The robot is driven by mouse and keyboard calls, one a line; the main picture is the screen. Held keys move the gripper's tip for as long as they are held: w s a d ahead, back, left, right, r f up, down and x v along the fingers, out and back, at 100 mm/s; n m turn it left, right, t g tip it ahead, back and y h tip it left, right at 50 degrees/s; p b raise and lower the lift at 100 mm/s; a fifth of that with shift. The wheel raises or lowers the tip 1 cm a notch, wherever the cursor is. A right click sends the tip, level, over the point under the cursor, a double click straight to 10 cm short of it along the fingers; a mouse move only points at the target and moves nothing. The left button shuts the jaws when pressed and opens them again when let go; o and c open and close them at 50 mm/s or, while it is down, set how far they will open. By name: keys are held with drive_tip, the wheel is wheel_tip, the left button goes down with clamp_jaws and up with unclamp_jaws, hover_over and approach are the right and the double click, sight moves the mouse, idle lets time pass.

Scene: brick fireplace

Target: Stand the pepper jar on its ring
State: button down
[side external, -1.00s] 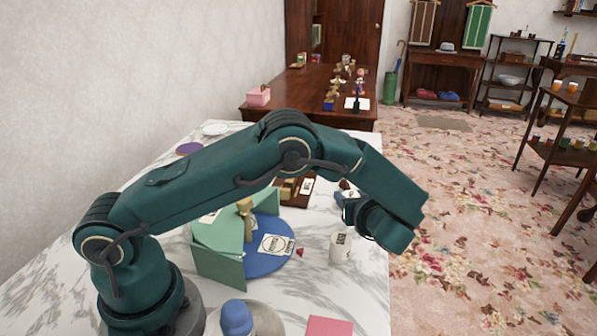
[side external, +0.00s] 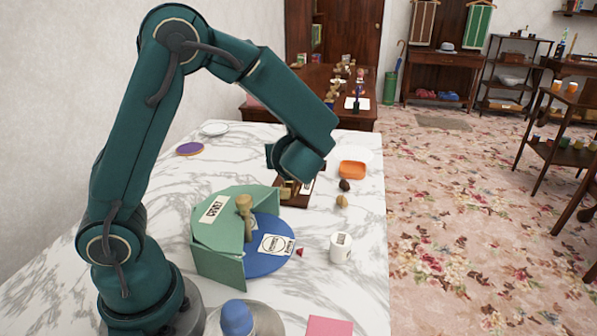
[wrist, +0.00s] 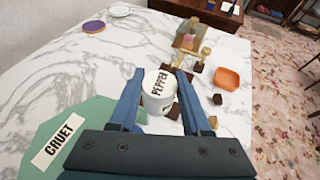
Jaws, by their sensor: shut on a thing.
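The pepper jar (wrist: 158,92) is a white jar lettered PEPPER, held between the two blue fingers of my gripper (wrist: 160,80) in the wrist view. My arm hides it in the side view, where my gripper (side external: 285,172) is high over the back of the marble table. A blue round base (side external: 262,262) carries a white card with a printed ring (side external: 277,244), beside green panels. I cannot tell for sure whether that ring is the jar's. A green panel bears a CRUET label (wrist: 58,142).
Another white labelled jar (side external: 341,248) stands right of the blue base, near a small red piece (side external: 300,252). A wooden pawn-like figure (side external: 245,215) stands by the panels. An orange dish (side external: 352,170) is at the back right. A blue-topped item (side external: 237,318) is in front.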

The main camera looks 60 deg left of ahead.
drive_tip(key=s+d+r+m+t, duration=0.1)
drive_tip(key=s+d+r, duration=0.5)
drive_tip(key=s+r, duration=0.1)
drive_tip(key=shift+t+h, duration=0.3)
drive_tip(key=shift+h, duration=0.1)
drive_tip(key=f, duration=1.1)
drive_tip(key=d+f, duration=0.1)
drive_tip(key=f, duration=0.5)
drive_tip(key=shift+f, duration=0.35)
drive_tip(key=shift+f, duration=0.2)
drive_tip(key=c, duration=0.6)
unclamp_jaws()
drive_tip(key=shift+c, duration=0.2)
drive_tip(key=shift+r, duration=0.15)
